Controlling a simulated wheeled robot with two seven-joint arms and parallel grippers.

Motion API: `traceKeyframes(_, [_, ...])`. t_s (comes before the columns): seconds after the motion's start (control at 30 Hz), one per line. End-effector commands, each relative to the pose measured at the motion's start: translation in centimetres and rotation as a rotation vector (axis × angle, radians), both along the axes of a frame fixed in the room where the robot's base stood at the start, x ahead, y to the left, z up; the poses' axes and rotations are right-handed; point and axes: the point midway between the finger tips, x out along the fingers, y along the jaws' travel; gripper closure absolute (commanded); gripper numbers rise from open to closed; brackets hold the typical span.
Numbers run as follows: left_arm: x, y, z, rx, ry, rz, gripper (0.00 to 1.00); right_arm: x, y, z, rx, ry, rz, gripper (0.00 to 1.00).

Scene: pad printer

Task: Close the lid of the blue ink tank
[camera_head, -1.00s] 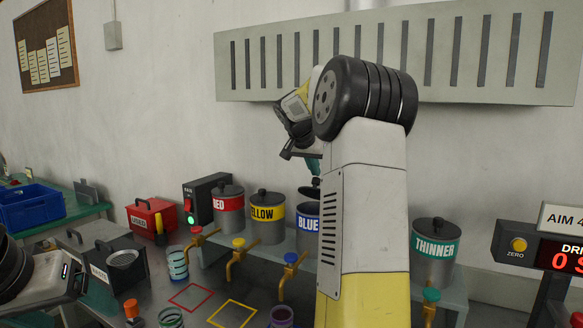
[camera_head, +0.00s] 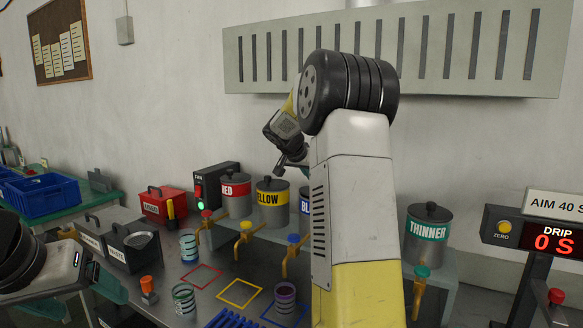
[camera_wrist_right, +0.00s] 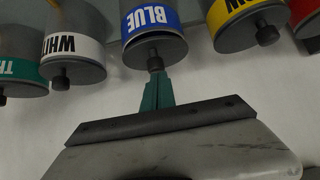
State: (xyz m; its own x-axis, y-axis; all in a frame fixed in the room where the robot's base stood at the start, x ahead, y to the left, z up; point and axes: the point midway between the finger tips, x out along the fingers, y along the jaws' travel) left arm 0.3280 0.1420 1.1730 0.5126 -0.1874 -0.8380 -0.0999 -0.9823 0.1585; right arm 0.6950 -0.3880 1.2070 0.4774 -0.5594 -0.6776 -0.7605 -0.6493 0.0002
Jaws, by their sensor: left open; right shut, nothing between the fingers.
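The blue ink tank (camera_head: 304,202) stands in the row of tanks, mostly hidden behind my right arm in the head view. It also shows upside down in the right wrist view (camera_wrist_right: 148,18). Its dark grey lid (camera_wrist_right: 152,46) has a black knob (camera_wrist_right: 155,62); a dark line shows between lid and tank, and I cannot tell if it is fully seated. My right gripper (camera_wrist_right: 156,80) is shut and empty, its teal fingertips at the knob; I cannot tell whether they touch it. My left gripper (camera_head: 75,268) is open at the left, its fingertips not clearly seen.
The red tank (camera_head: 236,205) and yellow tank (camera_head: 271,212) stand left of the blue one, the thinner tank (camera_head: 428,245) right. The white tank (camera_wrist_right: 72,50) is beside it in the wrist view. Taps (camera_head: 243,240) project in front. Cups (camera_head: 285,298) stand below.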

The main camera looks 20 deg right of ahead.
Motion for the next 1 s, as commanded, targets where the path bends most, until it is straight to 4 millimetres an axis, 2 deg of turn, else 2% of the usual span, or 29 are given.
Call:
traceKeyframes(0.5, [0.0,0.0,0.0,0.000,0.000,0.000,0.23,-0.9,1.1,-2.7,0.004,0.010,-0.001,1.00])
traceKeyframes(1.0, [0.0,0.0,0.0,0.000,0.000,0.000,0.23,-1.0,1.1,-2.6,0.005,0.011,-0.002,1.00])
